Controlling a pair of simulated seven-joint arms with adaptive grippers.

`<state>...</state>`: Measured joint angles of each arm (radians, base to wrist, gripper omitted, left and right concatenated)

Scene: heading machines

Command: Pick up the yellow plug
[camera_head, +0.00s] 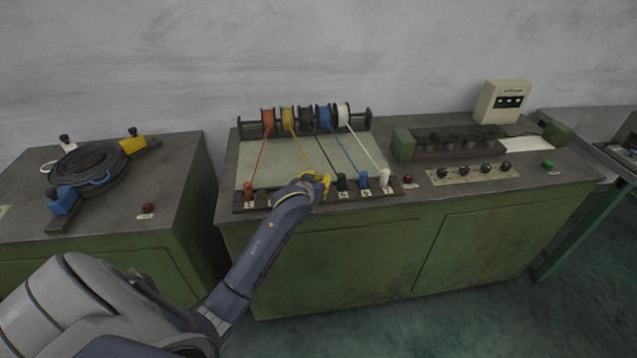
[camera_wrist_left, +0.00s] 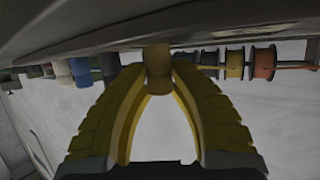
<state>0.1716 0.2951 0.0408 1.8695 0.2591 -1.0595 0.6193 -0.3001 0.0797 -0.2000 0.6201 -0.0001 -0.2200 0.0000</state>
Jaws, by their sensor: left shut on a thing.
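The yellow plug (camera_wrist_left: 158,64) shows in the left wrist view between the tips of my left gripper's two yellow fingers. My left gripper (camera_head: 320,182) is shut on it, at the front edge of the plug board (camera_head: 250,206). In the head view the gripper hides the plug, and a yellow cord (camera_head: 301,152) runs from the yellow spool (camera_head: 287,119) down towards it. I cannot tell whether the plug still touches the board. My right gripper is in neither view.
An orange plug (camera_head: 249,190) stands left of the gripper; black (camera_head: 341,182), blue (camera_head: 363,180) and white (camera_head: 385,178) plugs stand close on its right. Their cords run back to the spools. A red button (camera_head: 407,180) lies right of the board. A coiled black cable (camera_head: 88,163) lies on the left bench.

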